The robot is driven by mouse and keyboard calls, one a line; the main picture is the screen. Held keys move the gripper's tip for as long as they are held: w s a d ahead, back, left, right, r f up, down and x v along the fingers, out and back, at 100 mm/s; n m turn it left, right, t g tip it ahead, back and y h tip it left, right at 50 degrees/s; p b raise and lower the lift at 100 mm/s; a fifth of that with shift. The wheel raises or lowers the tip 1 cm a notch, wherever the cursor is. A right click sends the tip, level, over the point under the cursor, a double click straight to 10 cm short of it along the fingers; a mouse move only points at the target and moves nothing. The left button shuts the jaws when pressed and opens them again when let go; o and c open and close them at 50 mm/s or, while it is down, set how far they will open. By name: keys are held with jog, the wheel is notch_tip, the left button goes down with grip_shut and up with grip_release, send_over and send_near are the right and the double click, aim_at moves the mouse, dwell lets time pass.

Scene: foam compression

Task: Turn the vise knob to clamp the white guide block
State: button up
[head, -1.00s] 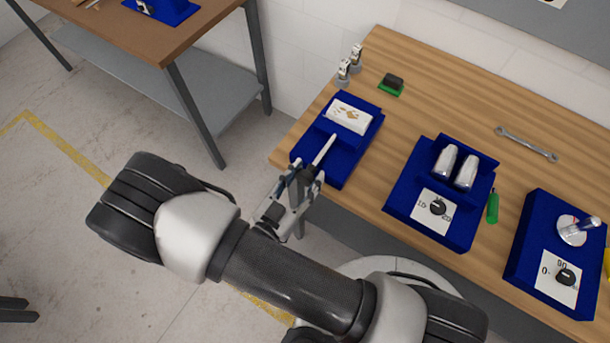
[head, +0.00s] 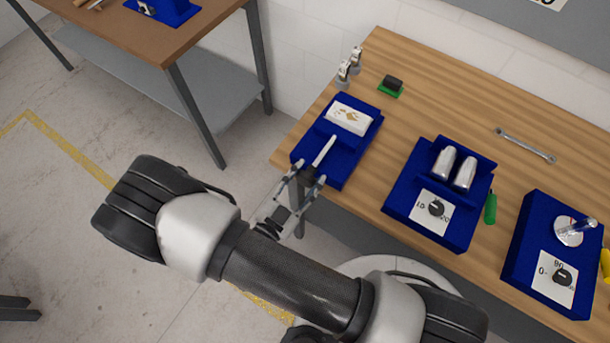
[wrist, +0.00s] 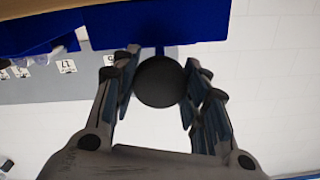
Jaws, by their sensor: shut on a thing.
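The blue vise (head: 344,166) stands at the left end of the wooden bench, with the white guide block (head: 349,117) in its far part. The block has gold markings on top. A pale rod (head: 323,151) lies along the vise toward its near edge. My gripper (head: 304,182) is at that near edge, its fingers on either side of the dark round vise knob. In the wrist view the knob (wrist: 160,82) sits between the fingertips of my gripper (wrist: 160,75), against the blue vise body (wrist: 180,25). The guide block is not visible there.
To the right stand a blue fixture (head: 400,197) with two metal cylinders and a dial, and another blue dial fixture (head: 521,258). A wrench (head: 526,145) and a black-and-green item (head: 392,85) lie farther back. Small metal fittings (head: 346,70) stand behind the vise.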

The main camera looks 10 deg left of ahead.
jog(key=m, duration=0.6)
jog(key=shift+m+p, duration=0.3)
jog(key=shift+p, duration=0.1)
jog(key=m, duration=1.2)
jog(key=shift+m+b, duration=0.35)
jog(key=shift+m, duration=0.05)
jog(key=m+b, duration=0.1)
jog(key=m, duration=0.4)
jog(key=m+b, duration=0.1)
jog(key=m, duration=0.5)
jog(key=shift+m+b, duration=0.3)
jog(key=shift+b, duration=0.1)
jog(key=m+b, duration=0.2)
jog(key=m, duration=0.4)
jog(key=shift+b, duration=0.35)
jog(key=m+b, duration=0.4)
jog(key=m, duration=0.2)
jog(key=shift+f+m, duration=0.1)
jog(key=shift+m, duration=0.3)
jog(key=m+b, duration=0.3)
jog(key=m, duration=0.1)
jog(key=shift+m+b, duration=0.4)
jog(key=shift+m, duration=0.3)
